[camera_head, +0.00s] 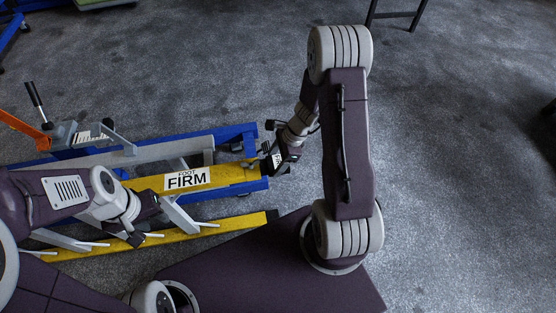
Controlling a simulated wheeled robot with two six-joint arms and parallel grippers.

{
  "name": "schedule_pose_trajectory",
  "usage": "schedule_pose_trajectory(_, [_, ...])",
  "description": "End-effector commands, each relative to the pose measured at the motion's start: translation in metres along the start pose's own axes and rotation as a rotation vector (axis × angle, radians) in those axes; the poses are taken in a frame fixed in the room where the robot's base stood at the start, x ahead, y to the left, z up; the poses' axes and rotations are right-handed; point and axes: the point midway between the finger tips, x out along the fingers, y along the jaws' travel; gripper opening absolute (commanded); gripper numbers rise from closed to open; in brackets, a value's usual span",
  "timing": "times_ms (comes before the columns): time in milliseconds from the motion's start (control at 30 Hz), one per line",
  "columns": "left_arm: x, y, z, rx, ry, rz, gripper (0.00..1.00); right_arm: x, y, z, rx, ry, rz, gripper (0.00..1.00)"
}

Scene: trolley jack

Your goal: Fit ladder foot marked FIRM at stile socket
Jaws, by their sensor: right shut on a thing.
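I cannot tell if the piece touches the stile end. My left gripper (142,222) is over the ladder between the two yellow stiles, near the lower stile (200,232). Its fingers are too unclear to judge.
A black-handled lever (35,97) and an orange arm (22,128) stand at the left. A black stand (398,16) is at the top. Grey floor (460,170) is clear on the right. A dark round object (549,130) shows at the right edge.

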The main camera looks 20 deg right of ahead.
Motion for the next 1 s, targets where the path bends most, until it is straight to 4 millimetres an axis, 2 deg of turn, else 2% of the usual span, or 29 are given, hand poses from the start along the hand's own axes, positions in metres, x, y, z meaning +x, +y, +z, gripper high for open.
schedule_pose_trajectory(967, [0.003,0.000,0.000,0.000,0.000,0.000,0.36,0.009,0.000,0.023,0.000,0.000,-0.001,0.16])
schedule_pose_trajectory(1000, [0.003,0.000,0.000,0.000,0.000,0.000,0.36,0.010,0.000,0.023,0.000,0.000,-0.001,0.66])
